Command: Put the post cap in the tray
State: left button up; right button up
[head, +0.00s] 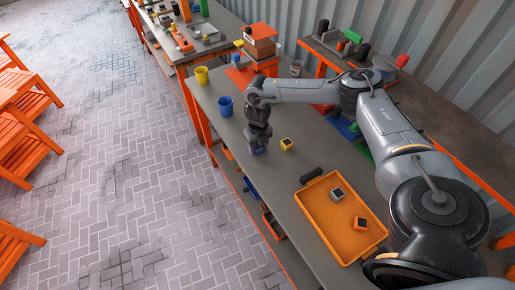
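The orange tray (318,222) lies on the near part of the grey workbench. A grey square cap (337,194) and an orange square cap (360,223), each with a dark middle, lie in it. A yellow square cap (287,145) of similar form sits on the bench beyond the tray. My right gripper (258,148) points down at the bench, left of the yellow cap. A small blue piece (259,151) shows at its fingertips; whether the fingers are closed on it is too small to tell. My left gripper is not in view.
A black cylinder (311,174) lies by the tray's far edge. Blue (225,107) and yellow (202,76) cups stand near the bench's left edge. Red, blue and green pieces lie partly behind my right arm. The bench between gripper and tray is mostly clear.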

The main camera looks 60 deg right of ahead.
jog(key=c, duration=0.7)
jog(key=shift+r, duration=0.15)
